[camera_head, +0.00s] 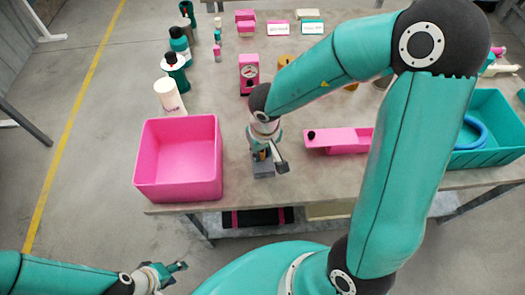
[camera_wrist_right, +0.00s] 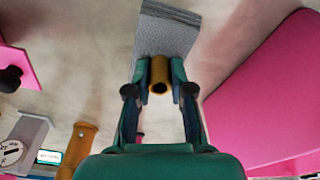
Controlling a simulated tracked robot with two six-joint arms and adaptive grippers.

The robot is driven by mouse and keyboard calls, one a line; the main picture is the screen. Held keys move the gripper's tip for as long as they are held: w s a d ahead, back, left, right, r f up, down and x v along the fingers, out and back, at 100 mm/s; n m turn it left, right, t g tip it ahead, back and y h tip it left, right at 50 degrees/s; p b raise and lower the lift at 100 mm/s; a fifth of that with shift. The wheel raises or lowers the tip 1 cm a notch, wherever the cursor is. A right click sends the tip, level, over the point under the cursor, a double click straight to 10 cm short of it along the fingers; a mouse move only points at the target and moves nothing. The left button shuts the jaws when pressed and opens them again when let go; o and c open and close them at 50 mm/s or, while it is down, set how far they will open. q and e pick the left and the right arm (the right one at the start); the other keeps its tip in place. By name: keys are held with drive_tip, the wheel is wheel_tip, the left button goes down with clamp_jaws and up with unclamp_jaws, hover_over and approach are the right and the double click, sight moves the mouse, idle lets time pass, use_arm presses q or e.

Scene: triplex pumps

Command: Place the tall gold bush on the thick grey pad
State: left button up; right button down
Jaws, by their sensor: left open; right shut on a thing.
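The gold bush (camera_wrist_right: 159,74) is a short hollow cylinder between the fingers of my right gripper (camera_wrist_right: 158,90) in the wrist view. My right gripper (camera_head: 266,152) is shut on it, and in the head view the fingers mostly hide it. The thick grey pad (camera_wrist_right: 166,32) lies on the table just beyond the bush in the wrist view. In the head view the pad (camera_head: 263,169) is directly below the right fingertips. I cannot tell whether the bush touches the pad. My left gripper (camera_head: 176,272) is open and empty, off the table at lower left.
A pink bin (camera_head: 178,160) stands close left of the pad. A pink tray with a black knob (camera_head: 335,139) lies to the right, and a teal crate (camera_head: 495,125) with a blue hose is further right. A pink gauge box (camera_head: 249,73) and several bottles stand behind.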

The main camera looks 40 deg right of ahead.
drive_tip(key=c, duration=1)
unclamp_jaws()
drive_tip(key=r+p, duration=0.1)
drive_tip(key=r, duration=0.3)
drive_tip(key=s+r+p, duration=0.1)
drive_tip(key=r+p, duration=0.1)
drive_tip(key=r, duration=0.2)
drive_tip(key=r+p, duration=0.1)
drive_tip(key=r, duration=0.3)
drive_tip(key=shift+s+a+p, duration=0.15)
drive_tip(key=shift+s+p, duration=0.1)
drive_tip(key=shift+p, duration=0.05)
